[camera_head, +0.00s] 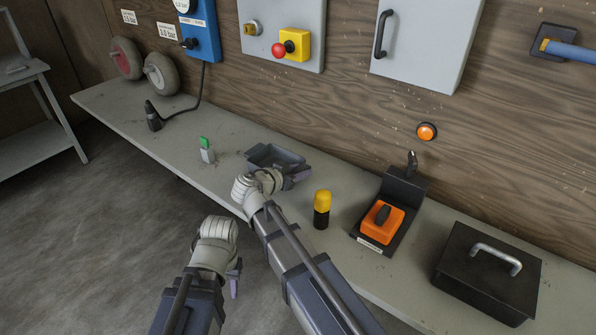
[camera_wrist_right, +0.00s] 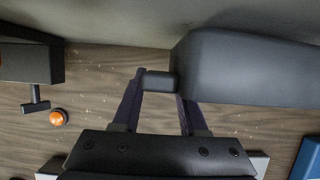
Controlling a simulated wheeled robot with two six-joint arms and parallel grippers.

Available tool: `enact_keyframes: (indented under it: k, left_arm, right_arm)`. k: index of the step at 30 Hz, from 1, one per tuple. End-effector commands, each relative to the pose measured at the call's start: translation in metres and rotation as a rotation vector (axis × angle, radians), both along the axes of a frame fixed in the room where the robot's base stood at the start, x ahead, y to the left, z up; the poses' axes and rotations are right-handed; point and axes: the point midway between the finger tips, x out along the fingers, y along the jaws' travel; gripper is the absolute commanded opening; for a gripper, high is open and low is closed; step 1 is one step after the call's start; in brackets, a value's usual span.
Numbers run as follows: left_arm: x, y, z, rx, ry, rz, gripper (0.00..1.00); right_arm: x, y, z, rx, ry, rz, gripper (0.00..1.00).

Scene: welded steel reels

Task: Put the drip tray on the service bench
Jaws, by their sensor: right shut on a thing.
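The drip tray (camera_head: 272,157) is a shallow dark grey tray over the long grey bench top (camera_head: 235,145) along the wall. I cannot tell whether it touches the top. My right gripper (camera_head: 297,176) is at the tray's right end, shut on its stub handle. In the right wrist view, the two fingers (camera_wrist_right: 158,95) close around the handle, with the tray body (camera_wrist_right: 245,65) to the right. My arm hides part of the tray. My left gripper (camera_head: 235,282) hangs in front of the bench, away from the tray; its opening is unclear.
A green-topped block (camera_head: 206,151) stands left of the tray. A yellow-capped black cylinder (camera_head: 321,210), an orange switch unit (camera_head: 381,222) and a black lidded box (camera_head: 488,272) are to the right. A grey shelf table (camera_head: 25,75) stands far left.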

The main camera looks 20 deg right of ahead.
Motion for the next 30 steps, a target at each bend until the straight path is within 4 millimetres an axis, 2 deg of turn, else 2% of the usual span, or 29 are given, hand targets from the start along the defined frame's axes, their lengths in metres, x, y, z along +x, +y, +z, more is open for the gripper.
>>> enact_keyframes:
  k: [1, 9, 15, 30]
  left_arm:
    - [0.0, 0.0, 0.013, 0.0, 0.0, 0.0, 0.35]
    - [0.0, 0.0, 0.055, 0.0, 0.0, 0.001, 0.35]
    - [0.0, 0.0, 0.078, 0.0, 0.0, 0.001, 0.35]
    - [0.0, 0.0, 0.081, 0.0, 0.0, 0.001, 0.35]
  right_arm:
    - [0.0, 0.0, 0.014, -0.001, -0.002, 0.0, 0.0]
    - [0.0, 0.0, 0.055, -0.001, -0.002, 0.0, 0.0]
    - [0.0, 0.0, 0.079, -0.001, -0.002, 0.0, 0.0]
    - [0.0, 0.0, 0.082, -0.001, -0.002, 0.0, 0.0]
